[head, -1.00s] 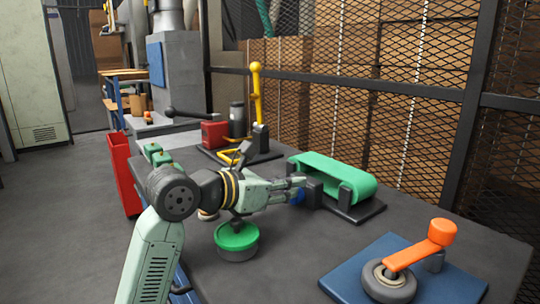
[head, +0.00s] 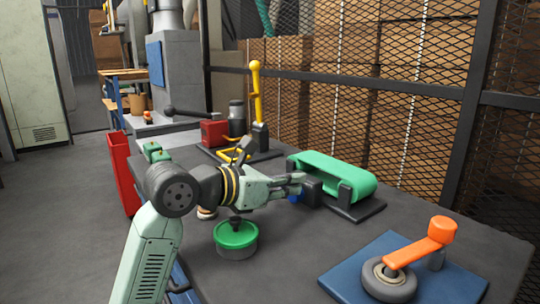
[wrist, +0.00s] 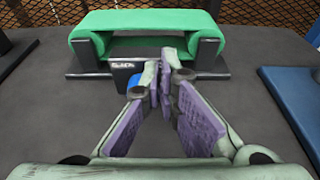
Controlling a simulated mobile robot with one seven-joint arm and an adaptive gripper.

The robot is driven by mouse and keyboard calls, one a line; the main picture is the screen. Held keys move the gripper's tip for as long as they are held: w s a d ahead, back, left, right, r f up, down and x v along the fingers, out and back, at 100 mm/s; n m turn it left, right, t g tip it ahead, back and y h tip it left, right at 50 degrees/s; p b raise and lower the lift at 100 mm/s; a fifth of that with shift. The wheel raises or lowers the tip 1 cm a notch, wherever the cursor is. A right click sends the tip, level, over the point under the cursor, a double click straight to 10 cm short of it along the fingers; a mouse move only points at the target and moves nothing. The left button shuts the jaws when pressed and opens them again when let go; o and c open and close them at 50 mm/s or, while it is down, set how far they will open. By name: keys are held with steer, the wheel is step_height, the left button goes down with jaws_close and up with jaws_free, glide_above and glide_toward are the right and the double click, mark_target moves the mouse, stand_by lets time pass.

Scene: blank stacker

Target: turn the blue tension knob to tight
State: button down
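The blue tension knob (wrist: 134,80) shows in the wrist view on the front of a dark block with white lettering (wrist: 124,66), at the near side of the green belt unit (wrist: 147,24). The left finger hides part of it. In the head view the knob (head: 296,197) shows just under my fingers. My gripper (wrist: 166,76) has its fingertips drawn together, with no object visible between them. The tips are at the block, just right of the knob in the wrist view. I cannot tell whether a finger touches the knob.
A green-lidded round tin (head: 237,238) stands below my wrist. A blue plate (head: 345,285) with an orange crank (head: 420,251) and wheel is at the front right. A red box and yellow lever (head: 257,95) stand behind. Mesh fencing lines the back.

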steer(key=shift+s+a+b, duration=0.25)
steer(key=shift+s+a, duration=0.35)
steer(key=shift+a, duration=0.2)
steer(key=shift+s+a+b, duration=0.25)
steer(key=shift+s+a, duration=0.3)
steer(key=shift+a, duration=0.3)
steer(key=shift+s+a+b, duration=0.25)
steer(key=shift+s+a, duration=0.35)
steer(key=shift+a, duration=0.2)
